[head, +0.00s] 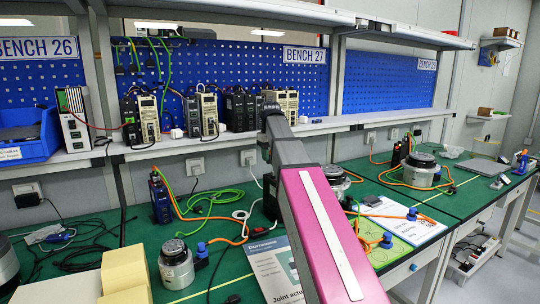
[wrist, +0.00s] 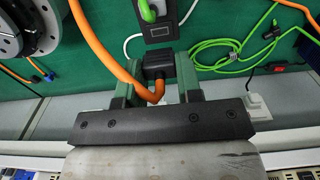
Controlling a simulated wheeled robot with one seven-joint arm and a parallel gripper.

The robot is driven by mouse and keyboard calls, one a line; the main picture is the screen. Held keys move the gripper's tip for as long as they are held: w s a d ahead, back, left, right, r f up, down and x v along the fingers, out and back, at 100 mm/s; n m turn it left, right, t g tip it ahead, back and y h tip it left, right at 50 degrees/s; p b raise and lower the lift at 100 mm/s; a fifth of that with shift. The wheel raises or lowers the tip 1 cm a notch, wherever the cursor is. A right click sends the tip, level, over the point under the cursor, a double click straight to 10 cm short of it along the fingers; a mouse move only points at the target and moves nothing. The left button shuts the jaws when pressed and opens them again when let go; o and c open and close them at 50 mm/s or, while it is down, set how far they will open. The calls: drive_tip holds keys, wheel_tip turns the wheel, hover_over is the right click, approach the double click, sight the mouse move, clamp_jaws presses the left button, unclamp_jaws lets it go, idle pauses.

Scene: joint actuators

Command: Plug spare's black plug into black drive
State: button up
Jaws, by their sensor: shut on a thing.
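In the wrist view my gripper (wrist: 156,76) has its two green fingers on either side of a black plug (wrist: 157,65) and is shut on it. A thick orange cable bends out of the plug and runs to the upper left. Just beyond the plug is a black drive (wrist: 159,31) with a green plug and a green cable at its far end. The plug's front is close to the drive; I cannot tell whether they touch. In the head view my arm hides the gripper and plug; a dark drive (head: 270,196) shows partly beside the arm.
A round silver actuator (wrist: 32,28) is at upper left in the wrist view. Loose green cable (wrist: 222,50) and a white adapter (wrist: 257,106) lie to the right. In the head view another drive (head: 160,198) and an actuator (head: 176,266) stand left of my arm. A shelf (head: 170,146) crosses behind.

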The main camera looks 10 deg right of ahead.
drive_tip(key=shift+f, duration=1.75)
drive_tip(key=shift+f, duration=0.55)
drive_tip(key=o, duration=1.1)
drive_tip(key=shift+r, duration=0.15)
drive_tip(key=shift+r, duration=3.35)
